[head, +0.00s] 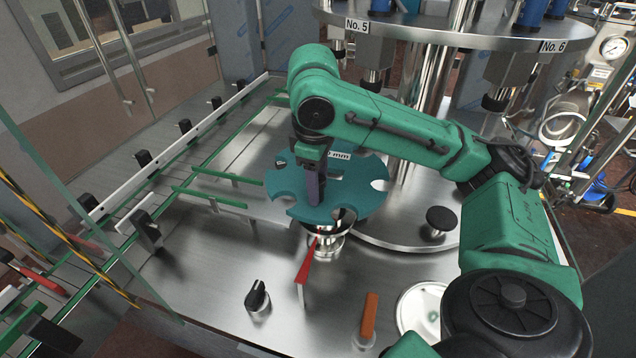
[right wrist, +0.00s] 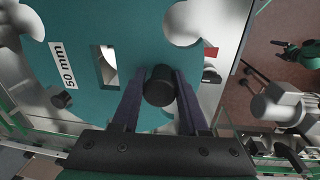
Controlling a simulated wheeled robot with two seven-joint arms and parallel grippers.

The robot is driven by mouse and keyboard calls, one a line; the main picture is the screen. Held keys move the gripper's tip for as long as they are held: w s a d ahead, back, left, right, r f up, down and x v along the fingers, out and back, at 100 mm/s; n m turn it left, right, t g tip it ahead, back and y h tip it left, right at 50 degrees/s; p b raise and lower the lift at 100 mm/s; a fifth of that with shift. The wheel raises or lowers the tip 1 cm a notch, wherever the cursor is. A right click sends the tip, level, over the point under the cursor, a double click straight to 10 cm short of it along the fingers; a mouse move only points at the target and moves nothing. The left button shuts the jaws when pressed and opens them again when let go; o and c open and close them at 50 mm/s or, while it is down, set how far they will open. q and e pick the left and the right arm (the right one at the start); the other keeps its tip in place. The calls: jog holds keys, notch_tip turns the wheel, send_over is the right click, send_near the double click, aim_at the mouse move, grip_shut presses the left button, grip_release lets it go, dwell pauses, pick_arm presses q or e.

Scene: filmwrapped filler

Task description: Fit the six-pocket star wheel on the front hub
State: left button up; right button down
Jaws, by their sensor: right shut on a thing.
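The star wheel (head: 365,205) is a flat teal disc with rounded pockets in its rim. It lies roughly level over the metal front hub (head: 326,245), whose top is mostly hidden under it. I cannot tell whether wheel and hub touch. My right gripper (head: 316,198) comes down on the wheel from above. In the right wrist view its two dark fingers (right wrist: 160,78) are shut on a black round knob (right wrist: 159,86) on the wheel (right wrist: 90,35). A "50 mm" label (right wrist: 61,65) and a slot show there. My left gripper is not in view.
A red pointer (head: 306,262) stands just in front of the hub. A black knob (head: 257,296), an orange handle (head: 369,312) and a white dish (head: 426,303) are nearer me. Green guide rails (head: 208,197) run at left. The large machine column stands behind, with a black knob (head: 440,219) right.

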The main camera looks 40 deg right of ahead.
jog(key=shift+w+d+f+b, duration=0.15)
jog(key=shift+w+f, duration=0.05)
jog(key=shift+f, duration=0.3)
jog(key=shift+w+d+f+b, duration=0.15)
jog(key=shift+f, duration=0.85)
jog(key=shift+s+a+f+b, duration=0.1)
jog(key=shift+s+f+b, duration=0.05)
jog(key=shift+f+b, duration=0.3)
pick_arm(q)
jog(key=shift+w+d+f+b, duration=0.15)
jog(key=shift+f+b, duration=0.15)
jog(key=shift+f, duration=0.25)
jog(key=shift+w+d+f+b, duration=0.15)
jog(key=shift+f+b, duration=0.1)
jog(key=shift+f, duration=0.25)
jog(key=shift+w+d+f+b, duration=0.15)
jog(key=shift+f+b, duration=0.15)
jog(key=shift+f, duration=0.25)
pick_arm(e)
notch_tip(320, 180, down, 6)
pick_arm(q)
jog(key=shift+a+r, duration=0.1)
pick_arm(e)
jog(key=shift+f, duration=0.25)
jog(key=shift+c, duration=1.7)
grip_release()
